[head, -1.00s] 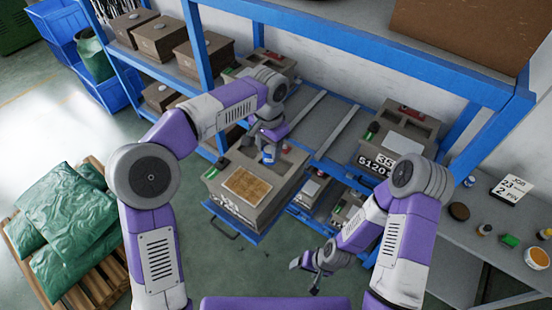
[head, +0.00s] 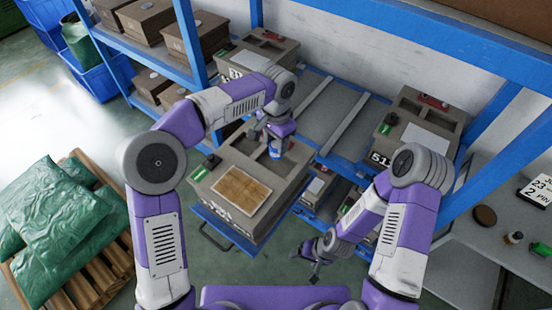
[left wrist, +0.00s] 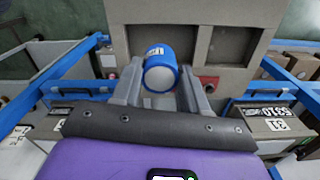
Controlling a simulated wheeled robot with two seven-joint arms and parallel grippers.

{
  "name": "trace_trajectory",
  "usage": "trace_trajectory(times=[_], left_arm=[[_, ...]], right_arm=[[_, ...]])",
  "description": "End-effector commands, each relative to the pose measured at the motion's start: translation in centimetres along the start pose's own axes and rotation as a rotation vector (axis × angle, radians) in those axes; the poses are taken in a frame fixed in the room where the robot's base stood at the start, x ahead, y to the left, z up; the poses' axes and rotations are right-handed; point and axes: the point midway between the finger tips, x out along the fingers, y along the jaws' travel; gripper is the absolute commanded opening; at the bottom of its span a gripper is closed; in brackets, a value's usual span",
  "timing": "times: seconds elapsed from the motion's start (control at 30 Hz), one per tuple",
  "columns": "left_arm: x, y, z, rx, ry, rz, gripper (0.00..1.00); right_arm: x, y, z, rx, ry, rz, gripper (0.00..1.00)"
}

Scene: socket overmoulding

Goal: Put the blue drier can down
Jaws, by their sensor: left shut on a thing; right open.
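The blue drier can (left wrist: 160,68) is between the fingers of my left gripper (left wrist: 158,85) in the left wrist view, with a white label on its side and a pale end. In the head view the blue can (head: 276,149) shows small below my left gripper (head: 275,135), over the far part of a grey-brown mould block (head: 284,186). My left gripper is shut on the can. I cannot tell whether the can touches the block. My right gripper (head: 314,262) is open and empty, low in front of the block and to its right.
The block sits on a blue pull-out tray (head: 228,229) with a brown sheet (head: 240,190) on its top. Similar blocks stand on the blue rack behind and right (head: 425,120). A grey bench (head: 500,240) is at right; green sacks on a pallet (head: 60,220) lie left.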

Motion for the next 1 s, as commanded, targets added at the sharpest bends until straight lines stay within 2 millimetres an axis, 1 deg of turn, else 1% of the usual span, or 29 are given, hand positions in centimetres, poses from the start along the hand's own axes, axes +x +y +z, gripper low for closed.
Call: trace_trajectory(times=[0.03,0.27,0.4,0.47,0.53,0.73,0.87,0.9,0.97,1.0], left_arm=[[1.0,0.0,0.0,0.001,-0.002,0.002,0.13],[2.8,0.0,0.0,-0.001,-0.001,0.0,0.13],[4.9,0.0,0.0,-0.001,-0.002,0.002,0.13],[5.6,0.0,0.0,-0.001,-0.001,0.002,0.13],[5.8,0.0,0.0,-0.001,0.001,0.001,0.13],[5.8,0.0,0.0,-0.001,0.002,0.0,0.13],[6.2,0.0,0.0,-0.001,0.001,0.0,0.13],[6.1,0.0,0.0,-0.002,0.001,0.0,0.48],[6.1,0.0,0.0,-0.002,0.001,0.0,0.57],[6.1,0.0,0.0,-0.001,0.001,0.0,0.63]], right_arm=[[0.2,0.1,0.0,0.0,0.0,0.0,0.77],[0.5,0.2,-0.1,0.0,0.001,0.0,0.77],[0.8,0.3,-0.1,0.0,0.001,0.0,0.77],[0.9,0.3,-0.1,0.0,0.001,0.0,0.77],[0.9,0.3,-0.1,0.0,0.001,0.0,0.77],[0.8,0.3,-0.1,0.0,0.001,0.0,0.77],[1.1,0.4,-0.1,0.0,0.001,0.0,0.77],[1.0,0.4,-0.1,0.0,0.001,0.0,0.77],[1.0,0.4,-0.1,0.0,0.001,0.0,0.77],[1.0,0.4,-0.1,0.0,0.001,0.0,0.77]])
